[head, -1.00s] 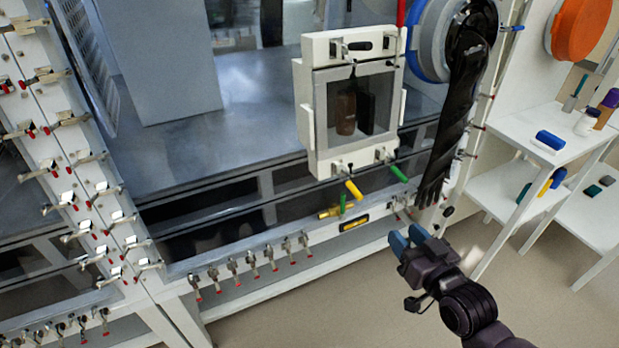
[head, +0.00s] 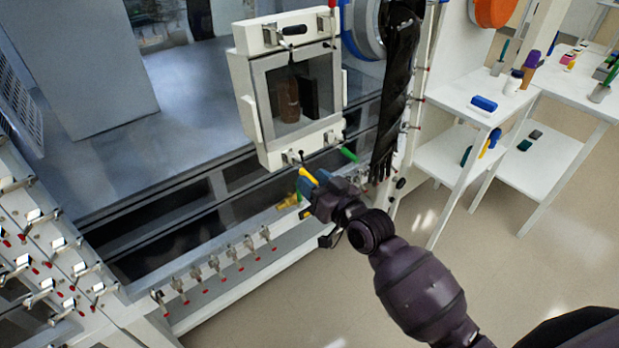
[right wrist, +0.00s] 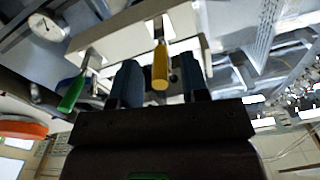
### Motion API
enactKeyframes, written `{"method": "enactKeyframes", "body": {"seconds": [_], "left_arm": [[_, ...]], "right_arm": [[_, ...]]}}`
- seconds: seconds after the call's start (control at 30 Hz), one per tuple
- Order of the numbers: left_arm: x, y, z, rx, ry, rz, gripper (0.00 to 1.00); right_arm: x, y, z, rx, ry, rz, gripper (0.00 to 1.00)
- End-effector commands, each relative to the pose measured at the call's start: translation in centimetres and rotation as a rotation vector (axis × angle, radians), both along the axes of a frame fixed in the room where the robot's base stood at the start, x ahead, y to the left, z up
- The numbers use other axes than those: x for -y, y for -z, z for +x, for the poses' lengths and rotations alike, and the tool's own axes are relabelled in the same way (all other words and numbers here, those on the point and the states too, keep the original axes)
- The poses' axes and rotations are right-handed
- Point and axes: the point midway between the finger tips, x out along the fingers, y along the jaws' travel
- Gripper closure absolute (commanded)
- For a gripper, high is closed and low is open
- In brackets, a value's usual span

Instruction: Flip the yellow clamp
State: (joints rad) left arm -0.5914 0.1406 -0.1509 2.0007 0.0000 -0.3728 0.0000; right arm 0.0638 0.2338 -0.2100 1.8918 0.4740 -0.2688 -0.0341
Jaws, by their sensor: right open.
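The yellow clamp (head: 309,176) is a yellow handle under the lower left corner of the white-framed window door (head: 242,85). My right gripper (head: 310,190) is at this handle in the head view and partly overlaps it. In the right wrist view the yellow handle (right wrist: 160,66) stands between the two blue fingers of my open right gripper (right wrist: 158,80), with a gap visible on both sides. A green clamp handle (head: 348,155) is at the door's lower right corner; it also shows in the right wrist view (right wrist: 70,95). My left gripper is out of view.
A black glove (head: 396,90) hangs from the blue-ringed port right of the door. A row of red-tipped clamps (head: 213,264) lines the bench's lower edge. White shelves (head: 462,112) with small objects stand at right. Open floor lies below them.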

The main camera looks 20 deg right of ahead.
Motion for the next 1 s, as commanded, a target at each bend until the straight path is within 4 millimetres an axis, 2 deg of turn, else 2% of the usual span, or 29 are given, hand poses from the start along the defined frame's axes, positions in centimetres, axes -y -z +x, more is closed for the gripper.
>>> {"method": "enactKeyframes", "body": {"seconds": [0.2, 0.5, 0.77, 1.0], "left_arm": [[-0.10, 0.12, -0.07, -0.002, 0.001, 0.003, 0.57], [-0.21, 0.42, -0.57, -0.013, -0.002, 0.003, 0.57], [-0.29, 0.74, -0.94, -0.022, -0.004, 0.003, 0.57], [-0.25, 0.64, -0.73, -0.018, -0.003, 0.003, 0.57]], "right_arm": [[-0.49, 0.02, 1.37, -0.001, 0.000, -0.001, 0.59], [-0.54, 0.01, 1.48, -0.001, 0.000, 0.000, 0.59], [-0.53, 0.01, 1.46, -0.001, 0.000, 0.000, 0.99], [-0.53, 0.03, 1.46, -0.001, 0.000, 0.000, 1.00]]}}
